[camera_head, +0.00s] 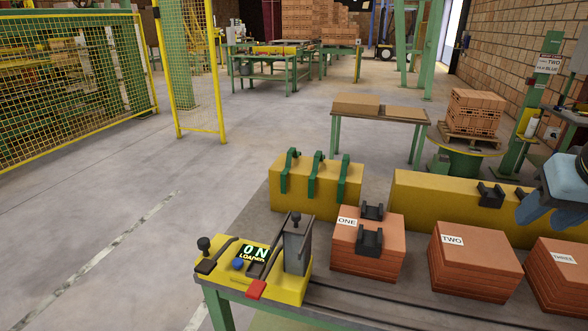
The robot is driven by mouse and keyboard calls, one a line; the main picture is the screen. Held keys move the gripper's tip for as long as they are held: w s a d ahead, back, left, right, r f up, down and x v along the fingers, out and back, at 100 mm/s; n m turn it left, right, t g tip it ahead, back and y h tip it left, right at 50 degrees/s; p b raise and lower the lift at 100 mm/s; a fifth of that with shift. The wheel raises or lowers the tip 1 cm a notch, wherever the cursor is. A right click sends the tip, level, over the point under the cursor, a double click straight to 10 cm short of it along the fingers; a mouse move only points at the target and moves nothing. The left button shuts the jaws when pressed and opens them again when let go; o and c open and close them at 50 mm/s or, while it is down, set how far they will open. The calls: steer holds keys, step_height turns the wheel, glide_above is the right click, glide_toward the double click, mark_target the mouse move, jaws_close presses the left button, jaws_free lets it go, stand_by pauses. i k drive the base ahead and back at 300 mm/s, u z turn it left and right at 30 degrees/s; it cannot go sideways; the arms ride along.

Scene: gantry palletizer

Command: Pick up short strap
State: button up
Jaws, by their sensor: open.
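No strap is labelled as the short one. Black strap-like pieces (491,195) sit on the long yellow block (430,200) at right, just left of my gripper. Another black piece (370,241) lies over the brick stack marked ONE (350,262). Several green strap-like pieces (318,172) hang over the shorter yellow block (275,190). My gripper (550,211), with blue fingers, is at the right edge, above the bench and the right end of the long block. It is open, and no strap shows between its fingers. The right edge of the frame cuts it off.
Brick stacks marked TWO (474,262) and THREE (562,275) stand along the bench front. A yellow control box (290,288) with levers and an ON display sits at the left end. A small table (375,118) stands behind. Floor at left is clear.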

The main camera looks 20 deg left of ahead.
mark_target(292, 165)
steer(key=z, duration=1.9)
steer(key=k, duration=1.45)
steer(key=u, duration=1.75)
steer(key=i, duration=0.55)
steer(key=u, duration=0.2)
